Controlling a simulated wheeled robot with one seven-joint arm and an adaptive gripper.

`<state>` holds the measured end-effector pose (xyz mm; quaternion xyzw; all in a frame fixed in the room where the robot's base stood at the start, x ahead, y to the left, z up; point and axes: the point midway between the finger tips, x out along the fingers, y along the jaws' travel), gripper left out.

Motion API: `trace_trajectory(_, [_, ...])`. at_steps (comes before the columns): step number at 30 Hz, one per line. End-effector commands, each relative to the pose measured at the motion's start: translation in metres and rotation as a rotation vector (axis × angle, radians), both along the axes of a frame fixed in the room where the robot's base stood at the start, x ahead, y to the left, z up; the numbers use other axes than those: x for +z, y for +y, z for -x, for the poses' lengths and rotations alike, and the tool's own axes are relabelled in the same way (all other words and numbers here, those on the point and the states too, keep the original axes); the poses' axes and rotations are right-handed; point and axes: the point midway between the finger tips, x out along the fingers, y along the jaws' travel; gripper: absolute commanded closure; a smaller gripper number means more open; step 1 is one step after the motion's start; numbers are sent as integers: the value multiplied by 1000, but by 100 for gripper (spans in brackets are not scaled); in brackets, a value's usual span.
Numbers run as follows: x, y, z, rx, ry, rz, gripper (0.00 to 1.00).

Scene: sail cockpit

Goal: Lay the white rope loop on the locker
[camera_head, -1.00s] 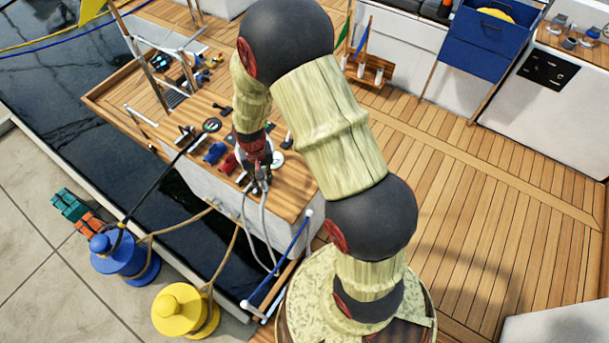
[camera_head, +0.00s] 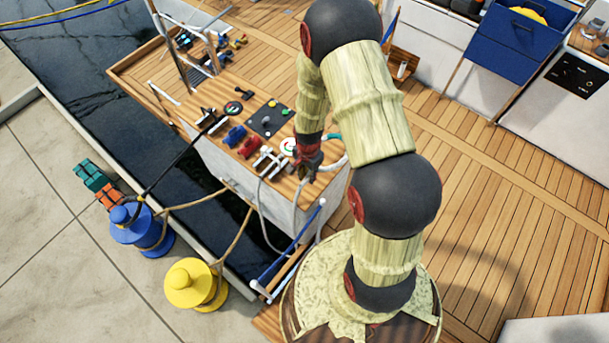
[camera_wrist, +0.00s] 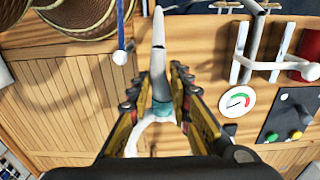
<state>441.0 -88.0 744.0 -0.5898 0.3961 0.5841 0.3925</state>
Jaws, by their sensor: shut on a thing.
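My gripper (camera_head: 308,163) is over the right end of the locker, seen low against its wooden top in the head view. In the wrist view my gripper (camera_wrist: 157,85) is shut on the white rope loop (camera_wrist: 158,50), around a part near a teal band. In the head view a pale strand of the white rope loop (camera_head: 296,205) hangs from the gripper down the locker's front, and another part bends out to the right. The locker (camera_head: 235,182) is a white box with a wooden top. The rope's lower end is hard to make out.
The locker top holds a white cleat (camera_head: 268,160), a round gauge (camera_head: 289,146), a dark button panel (camera_head: 270,118) and red and blue fittings. A blue bollard (camera_head: 140,225) and a yellow bollard (camera_head: 192,284) stand on the quay. Dark water lies between quay and locker.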

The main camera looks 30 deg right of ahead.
Motion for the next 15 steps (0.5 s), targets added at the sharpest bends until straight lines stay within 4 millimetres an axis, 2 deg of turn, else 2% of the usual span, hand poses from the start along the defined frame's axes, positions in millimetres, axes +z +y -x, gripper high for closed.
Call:
trace_trajectory(1, [-12, -2, -8, 0, 2, 0, 100])
trace_trajectory(6, [-40, -7, -30, 1, 2, 0, 100])
trace_trajectory(15, [-57, -11, -47, 1, -1, 0, 100])
